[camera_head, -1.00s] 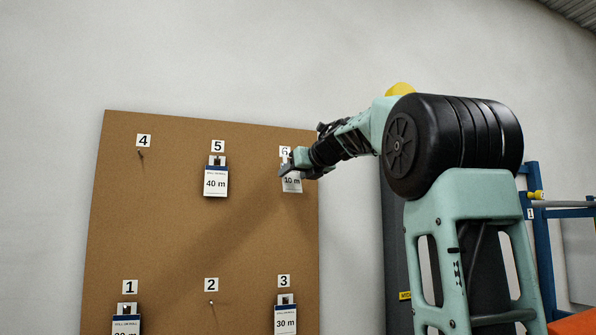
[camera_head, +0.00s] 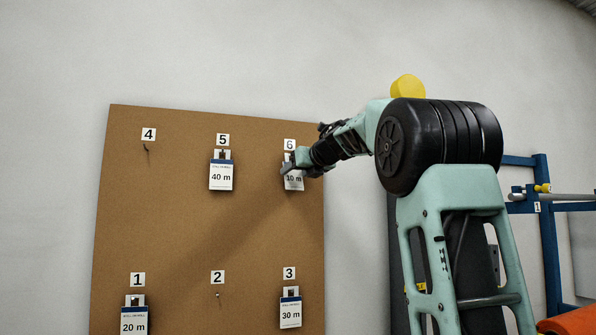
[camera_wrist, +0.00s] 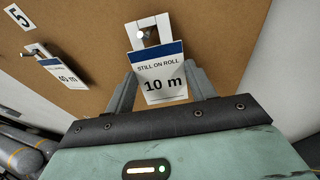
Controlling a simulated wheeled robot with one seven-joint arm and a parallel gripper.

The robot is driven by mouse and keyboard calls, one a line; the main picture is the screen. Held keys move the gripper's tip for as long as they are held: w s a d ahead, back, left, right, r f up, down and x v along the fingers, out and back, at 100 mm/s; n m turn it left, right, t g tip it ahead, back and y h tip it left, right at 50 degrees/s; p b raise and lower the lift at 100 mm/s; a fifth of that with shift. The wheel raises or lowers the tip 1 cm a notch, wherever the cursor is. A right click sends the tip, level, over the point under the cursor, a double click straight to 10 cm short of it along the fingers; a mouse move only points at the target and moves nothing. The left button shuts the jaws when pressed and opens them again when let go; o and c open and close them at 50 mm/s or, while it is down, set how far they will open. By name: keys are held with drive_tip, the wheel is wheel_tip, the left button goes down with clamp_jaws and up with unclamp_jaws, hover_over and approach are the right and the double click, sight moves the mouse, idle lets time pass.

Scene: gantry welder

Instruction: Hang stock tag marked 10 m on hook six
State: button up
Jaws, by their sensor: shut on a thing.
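The 10 m stock tag (camera_head: 294,183) is white with a blue band and sits at hook position 6 on the brown board. My gripper (camera_head: 288,168) is shut on it and partly covers it in the head view. In the wrist view the tag (camera_wrist: 161,72) stands between my two fingers (camera_wrist: 163,88), with its open top frame toward the board. The pale round end of hook six (camera_wrist: 143,35) shows within that opening. I cannot tell whether the tag's weight rests on the hook. The number 6 label (camera_head: 290,144) is just above.
The board (camera_head: 185,230) also holds a 40 m tag (camera_head: 221,177) on hook 5, a 20 m tag (camera_head: 134,322) on 1 and a 30 m tag (camera_head: 291,313) on 3. Hooks 4 (camera_head: 146,147) and 2 (camera_head: 218,295) are bare. A blue rack (camera_head: 548,230) stands at right.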

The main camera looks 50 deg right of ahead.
idle(0.3)
drive_tip(key=o, duration=1.1)
drive_tip(key=shift+o, duration=0.2)
drive_tip(key=shift+s, duration=0.1)
drive_tip(key=b+v, duration=0.5)
drive_tip(key=v, duration=1.2)
drive_tip(key=shift+s+r, duration=0.1)
